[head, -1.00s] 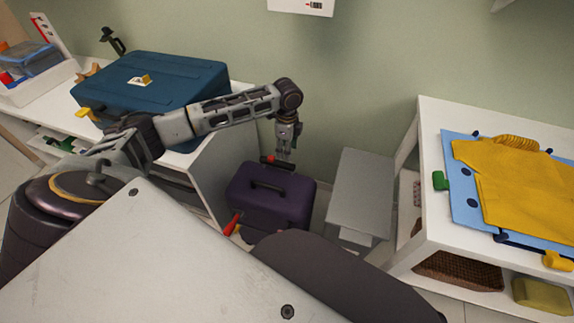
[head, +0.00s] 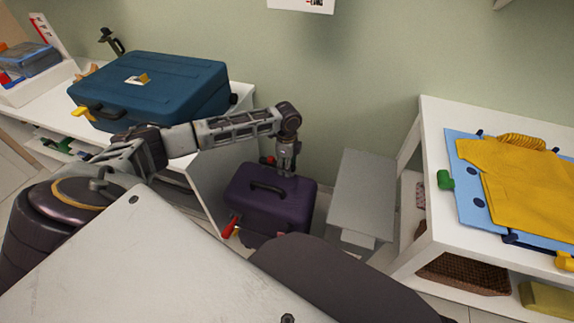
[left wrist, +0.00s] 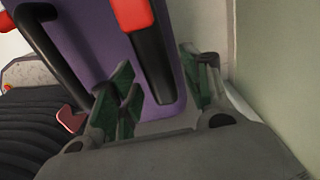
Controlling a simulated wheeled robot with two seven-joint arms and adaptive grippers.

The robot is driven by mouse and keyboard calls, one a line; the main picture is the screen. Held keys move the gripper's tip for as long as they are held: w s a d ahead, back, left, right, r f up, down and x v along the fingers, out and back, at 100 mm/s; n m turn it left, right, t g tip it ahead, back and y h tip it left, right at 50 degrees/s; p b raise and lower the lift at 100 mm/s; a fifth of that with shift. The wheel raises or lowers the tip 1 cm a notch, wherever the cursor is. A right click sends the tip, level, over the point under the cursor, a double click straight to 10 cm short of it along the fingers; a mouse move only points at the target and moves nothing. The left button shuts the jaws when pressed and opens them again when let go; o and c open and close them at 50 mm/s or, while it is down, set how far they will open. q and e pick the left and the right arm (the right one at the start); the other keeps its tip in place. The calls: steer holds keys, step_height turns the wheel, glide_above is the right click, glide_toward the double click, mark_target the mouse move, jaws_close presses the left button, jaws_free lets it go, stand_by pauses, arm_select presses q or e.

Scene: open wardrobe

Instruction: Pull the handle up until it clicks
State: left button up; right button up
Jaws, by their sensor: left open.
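The purple suitcase (head: 270,205) stands on the floor between the white furniture pieces, with a black carry handle (head: 268,188) on top. A black pull handle with a red end (head: 268,160) is at its back edge, mostly hidden behind my left gripper in the head view. My left gripper (head: 286,168) points down at the back of the suitcase. In the left wrist view the green-padded fingers (left wrist: 160,88) are open, one on each side of the black pull handle (left wrist: 152,60). Whether they touch it I cannot tell. My right gripper is not in view.
A blue case (head: 150,85) lies on the white bench at left. A grey stool-like block (head: 362,190) stands close right of the suitcase. A white table (head: 432,115) with a yellow shirt (head: 525,185) is at right. The wall is close behind.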

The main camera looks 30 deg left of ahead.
arm_select(q)
jaws_close()
steer(key=shift+r, duration=0.2)
stand_by(0.5)
